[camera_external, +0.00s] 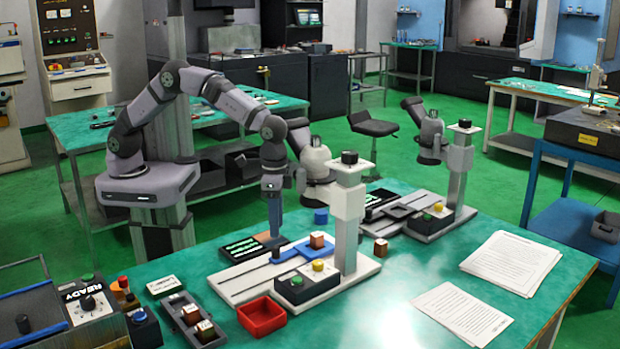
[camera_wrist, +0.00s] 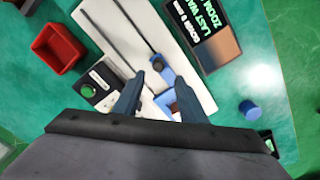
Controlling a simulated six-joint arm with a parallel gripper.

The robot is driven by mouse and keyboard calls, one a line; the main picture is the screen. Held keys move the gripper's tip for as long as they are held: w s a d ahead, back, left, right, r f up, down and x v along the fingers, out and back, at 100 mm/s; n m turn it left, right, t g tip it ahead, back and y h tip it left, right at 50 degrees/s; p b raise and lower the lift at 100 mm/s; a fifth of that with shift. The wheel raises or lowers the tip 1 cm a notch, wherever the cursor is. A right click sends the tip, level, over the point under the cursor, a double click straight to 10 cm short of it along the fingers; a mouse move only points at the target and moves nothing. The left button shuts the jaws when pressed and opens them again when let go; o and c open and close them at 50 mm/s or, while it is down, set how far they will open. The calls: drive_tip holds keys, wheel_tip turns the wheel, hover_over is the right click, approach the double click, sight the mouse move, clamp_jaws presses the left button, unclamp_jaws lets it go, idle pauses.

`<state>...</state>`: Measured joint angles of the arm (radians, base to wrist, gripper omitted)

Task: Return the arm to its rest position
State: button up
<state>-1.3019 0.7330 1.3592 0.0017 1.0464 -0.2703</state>
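My gripper (camera_external: 276,250) points down over the pale slotted plate of a microscope stand, beside a blue fixture (camera_external: 300,250). In the wrist view its two fingers (camera_wrist: 158,88) stand apart with a gap between them, and nothing is clearly held. A copper-coloured block with a pale top (camera_external: 317,240) sits on the blue fixture, to the right of my gripper. In the wrist view the fixture (camera_wrist: 160,68) lies just beyond the fingers, and the block there is partly hidden. My arm is bent, reaching out over the green table from its base at left.
The microscope column (camera_external: 346,215) stands close to the right of my gripper. A red tray (camera_external: 262,316), a dark rack with blocks (camera_external: 193,320) and a blue cylinder (camera_external: 321,216) are nearby. Papers (camera_external: 511,262) lie at right. Space above my base side looks free.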

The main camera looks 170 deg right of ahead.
drive_tip(key=shift+w, duration=0.1)
drive_tip(key=w+d+r+m, duration=0.2)
drive_tip(key=w+d+m, duration=0.2)
drive_tip(key=w+d, duration=0.55)
drive_tip(key=w+d+r+m, duration=0.1)
drive_tip(key=w+d+m, duration=0.4)
drive_tip(key=d, duration=0.7)
drive_tip(key=w+d+m, duration=0.1)
drive_tip(key=d+m, duration=0.3)
drive_tip(key=d, duration=1.1)
drive_tip(key=s+d+f+m, duration=0.1)
drive_tip(key=s+d+m, duration=0.4)
drive_tip(key=d, duration=0.7)
drive_tip(key=shift+s+d+f, duration=0.15)
drive_tip(key=shift+s+d, duration=0.05)
drive_tip(key=shift+s, duration=0.9)
